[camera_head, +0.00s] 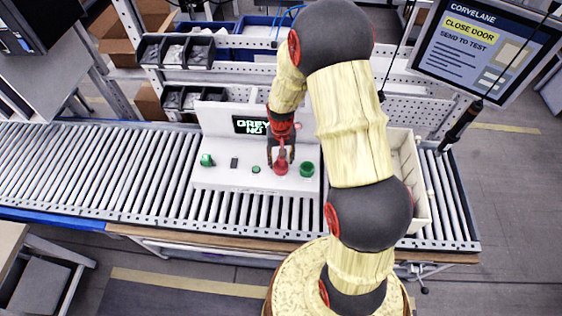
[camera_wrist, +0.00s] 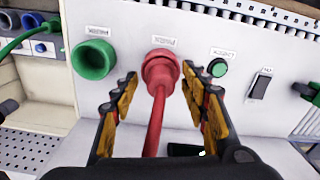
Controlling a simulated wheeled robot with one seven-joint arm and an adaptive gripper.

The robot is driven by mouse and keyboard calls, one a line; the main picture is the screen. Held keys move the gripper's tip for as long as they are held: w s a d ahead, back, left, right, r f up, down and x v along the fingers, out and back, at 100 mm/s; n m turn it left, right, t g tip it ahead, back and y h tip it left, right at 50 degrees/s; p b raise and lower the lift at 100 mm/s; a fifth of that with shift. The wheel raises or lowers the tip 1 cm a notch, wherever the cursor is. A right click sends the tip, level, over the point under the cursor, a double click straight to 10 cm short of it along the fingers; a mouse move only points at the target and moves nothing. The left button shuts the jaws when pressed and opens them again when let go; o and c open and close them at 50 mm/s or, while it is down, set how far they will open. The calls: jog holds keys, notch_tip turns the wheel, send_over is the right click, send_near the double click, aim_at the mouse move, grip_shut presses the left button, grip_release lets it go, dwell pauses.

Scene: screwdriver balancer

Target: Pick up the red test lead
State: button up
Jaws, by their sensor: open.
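The red test lead (camera_wrist: 156,105) shows in the wrist view as a thick red plug with a cable running down from it. Its plug sits at the white panel, seated in or against a red socket; I cannot tell how deep. In the head view the red lead (camera_head: 281,163) stands up from the panel. My gripper (camera_wrist: 158,86) is open, with one finger on each side of the plug. A gap shows between the fingers and the lead. In the head view my gripper (camera_head: 281,160) is above the white test panel (camera_head: 225,178).
A green socket (camera_wrist: 93,59) is left of the plug in the wrist view. A green button (camera_wrist: 217,67) and a black switch (camera_wrist: 259,85) are to the right. The panel rests on a roller conveyor (camera_head: 90,170). A cream crate (camera_head: 418,195) stands behind my arm.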

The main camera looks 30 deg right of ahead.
jog(key=shift+a+f, duration=0.1)
jog(key=shift+f, duration=0.25)
jog(key=shift+c, duration=0.2)
jog(key=shift+c, duration=0.6)
grip_shut()
